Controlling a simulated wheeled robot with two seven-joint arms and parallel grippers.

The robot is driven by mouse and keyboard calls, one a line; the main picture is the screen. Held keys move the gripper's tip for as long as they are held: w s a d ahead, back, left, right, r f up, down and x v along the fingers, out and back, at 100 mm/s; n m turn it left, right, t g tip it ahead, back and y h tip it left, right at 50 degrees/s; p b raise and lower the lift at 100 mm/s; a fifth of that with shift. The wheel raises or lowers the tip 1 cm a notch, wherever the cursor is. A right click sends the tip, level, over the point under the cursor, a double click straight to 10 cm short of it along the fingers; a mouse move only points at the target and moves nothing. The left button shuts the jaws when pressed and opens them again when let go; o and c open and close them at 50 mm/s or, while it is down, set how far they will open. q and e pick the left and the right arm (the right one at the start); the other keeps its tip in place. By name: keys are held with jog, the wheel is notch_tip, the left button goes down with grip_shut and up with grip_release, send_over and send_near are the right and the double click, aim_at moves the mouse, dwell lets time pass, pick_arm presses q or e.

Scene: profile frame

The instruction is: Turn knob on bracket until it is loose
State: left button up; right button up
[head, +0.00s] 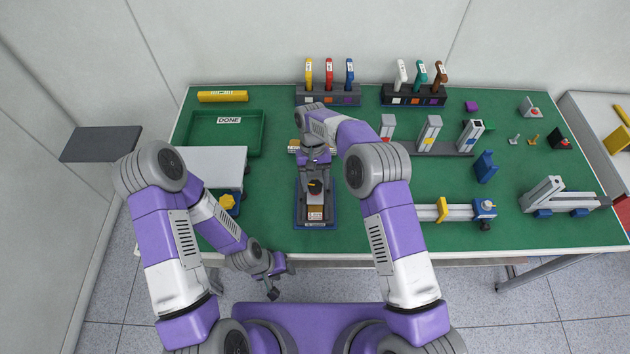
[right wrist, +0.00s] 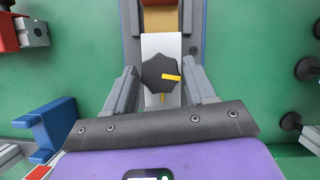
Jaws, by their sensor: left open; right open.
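A black lobed knob (right wrist: 158,72) with a yellow mark sits on a pale bracket plate (right wrist: 152,44) in the right wrist view. A second yellow mark shows on the plate just below the knob. In the head view the knob (head: 315,187) is at the front middle of the table. My right gripper (right wrist: 163,85) is open, its two fingers on either side of the knob with gaps visible; its height over the knob is hard to tell. My left gripper (head: 282,279) is open and empty, in front of the table's front edge.
The bracket lies in a blue-edged holder (head: 299,222) on the green table. A green DONE tray (head: 193,137) is at the back left. Handled tools stand in racks (head: 330,97) behind. A rail with a yellow piece (head: 442,209) lies right of the bracket.

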jog(key=v, duration=0.7)
jog(key=shift+r+p, duration=0.25)
jog(key=shift+p, duration=0.05)
jog(key=shift+r, duration=0.1)
